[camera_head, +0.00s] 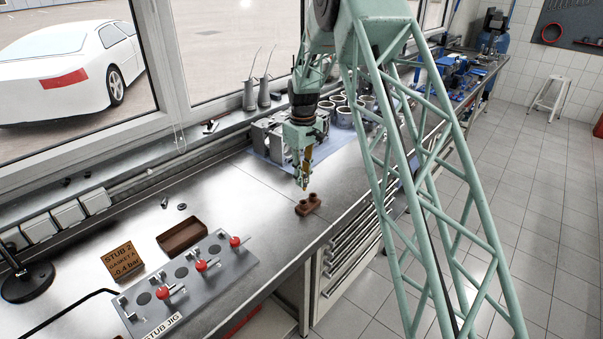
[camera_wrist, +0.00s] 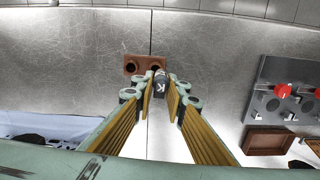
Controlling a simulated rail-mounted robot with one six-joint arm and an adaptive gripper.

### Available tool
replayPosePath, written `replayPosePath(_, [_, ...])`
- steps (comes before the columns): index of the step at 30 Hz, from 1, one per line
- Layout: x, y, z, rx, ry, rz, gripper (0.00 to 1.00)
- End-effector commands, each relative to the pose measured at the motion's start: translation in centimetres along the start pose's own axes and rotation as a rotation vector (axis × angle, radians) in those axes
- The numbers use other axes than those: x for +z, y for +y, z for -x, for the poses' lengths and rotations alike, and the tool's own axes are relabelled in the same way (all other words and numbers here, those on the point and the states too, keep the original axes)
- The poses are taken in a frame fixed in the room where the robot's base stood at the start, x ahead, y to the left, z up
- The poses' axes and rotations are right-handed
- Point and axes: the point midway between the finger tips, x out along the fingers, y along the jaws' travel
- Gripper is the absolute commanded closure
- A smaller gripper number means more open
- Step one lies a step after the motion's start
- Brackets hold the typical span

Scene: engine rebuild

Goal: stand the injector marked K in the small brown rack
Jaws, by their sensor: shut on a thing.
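My gripper (camera_head: 303,180) points down over the bench, just above the small brown rack (camera_head: 308,205). In the wrist view my gripper (camera_wrist: 161,88) is shut on the dark injector marked K (camera_wrist: 160,77), with the white K facing the camera. The brown rack (camera_wrist: 141,58) lies just beyond the injector in that view. Its left hole is visible, and its right hole is near the injector and partly hidden. I cannot tell whether the injector's lower end touches the rack. In the head view the injector is too small to make out clearly.
A grey stub jig (camera_head: 205,275) with red knobs stands at the lower left, beside a brown tray (camera_head: 183,236) and a brown sign (camera_head: 122,258). Engine parts (camera_head: 268,135) lie on a blue mat behind my gripper. Bare metal bench surrounds the rack, near the front edge.

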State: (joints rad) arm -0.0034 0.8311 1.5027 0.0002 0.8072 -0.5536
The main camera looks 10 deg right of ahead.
Motion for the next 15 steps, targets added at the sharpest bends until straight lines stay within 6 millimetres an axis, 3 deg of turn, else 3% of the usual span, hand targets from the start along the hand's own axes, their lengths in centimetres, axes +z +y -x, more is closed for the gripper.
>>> replayPosePath(15, [-1.6, 0.9, -1.6, 0.000, 0.000, 0.076, 1.00])
